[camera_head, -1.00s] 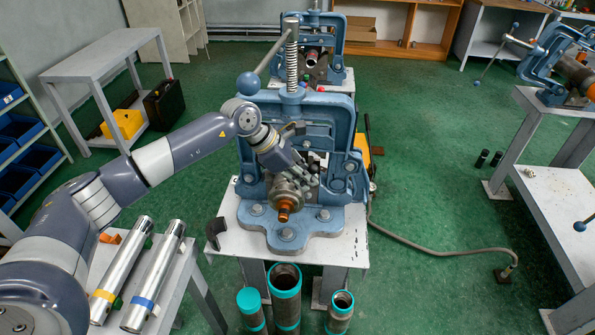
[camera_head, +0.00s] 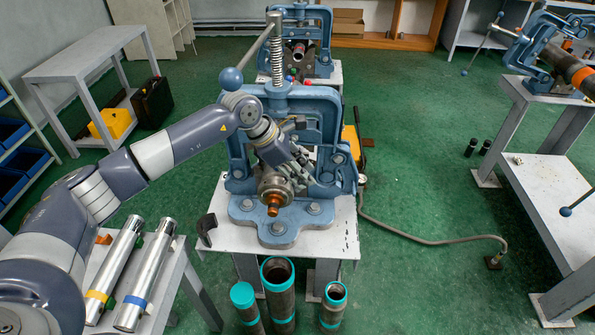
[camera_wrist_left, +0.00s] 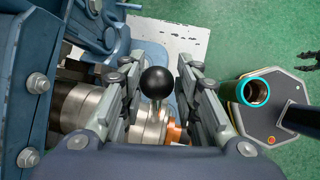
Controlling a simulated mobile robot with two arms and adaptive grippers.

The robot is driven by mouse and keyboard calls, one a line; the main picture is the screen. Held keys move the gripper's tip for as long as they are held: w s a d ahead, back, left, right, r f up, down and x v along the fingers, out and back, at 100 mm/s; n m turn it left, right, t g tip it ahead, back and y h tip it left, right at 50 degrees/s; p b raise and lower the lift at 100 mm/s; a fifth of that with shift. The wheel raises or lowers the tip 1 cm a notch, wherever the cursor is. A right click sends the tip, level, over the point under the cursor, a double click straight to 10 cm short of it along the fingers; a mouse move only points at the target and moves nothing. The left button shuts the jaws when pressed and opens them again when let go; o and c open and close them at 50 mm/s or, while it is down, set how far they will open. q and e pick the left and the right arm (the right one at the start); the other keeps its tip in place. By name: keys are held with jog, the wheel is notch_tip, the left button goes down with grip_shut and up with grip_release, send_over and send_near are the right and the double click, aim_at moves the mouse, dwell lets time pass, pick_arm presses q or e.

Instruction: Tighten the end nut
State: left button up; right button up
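The blue vise (camera_head: 277,232) stands on a white-topped bench in the middle of the head view. At its front is the silver end nut (camera_head: 275,186), with an orange-brown tip (camera_head: 273,204) poking toward me. My left gripper (camera_head: 300,168) reaches over the nut from the upper left and partly hides it. In the left wrist view, the fingers of my left gripper (camera_wrist_left: 158,66) are apart. A black ball knob (camera_wrist_left: 157,82) and the silver nut (camera_wrist_left: 150,127) show between them; contact is unclear.
Silver tubes (camera_head: 148,268) lie on a side table at left. Teal-rimmed pipes (camera_head: 278,280) stand below the bench front. A black bracket (camera_head: 205,228) sits at the bench's left edge.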

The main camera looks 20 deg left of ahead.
pick_arm(q)
jog(key=shift+s+a, duration=0.1)
jog(key=shift+a, duration=0.25)
jog(key=v, duration=1.1)
jog(key=shift+d+r, duration=0.2)
jog(key=shift+r, duration=0.2)
jog(key=shift+s, duration=0.1)
